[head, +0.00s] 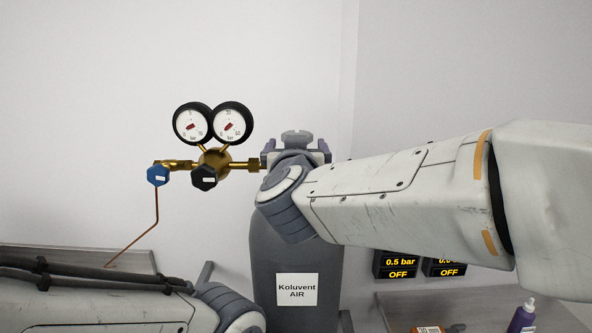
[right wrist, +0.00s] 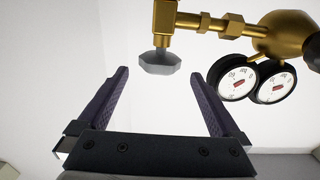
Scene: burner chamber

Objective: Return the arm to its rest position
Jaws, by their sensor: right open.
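My right arm (head: 400,190) reaches in from the right, its wrist in front of the top of the grey gas cylinder (head: 270,245) labelled "Koluvent AIR". My right gripper (head: 297,146) is open, its purple fingers to either side of the grey valve knob (head: 297,135). In the right wrist view the open, empty gripper (right wrist: 164,75) has the knob (right wrist: 160,64) just beyond and between its fingertips, with gaps on both sides. My wrist hides the cylinder's neck. My left arm (head: 90,305) lies low at the left; its gripper is out of view.
A brass regulator (head: 214,162) with two gauges, a blue knob (head: 158,176) and a black knob (head: 203,178) sticks out left of the valve. Two displays (head: 397,264) reading OFF stand below my right arm. A purple bottle (head: 523,316) is on the lower-right shelf (head: 470,303).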

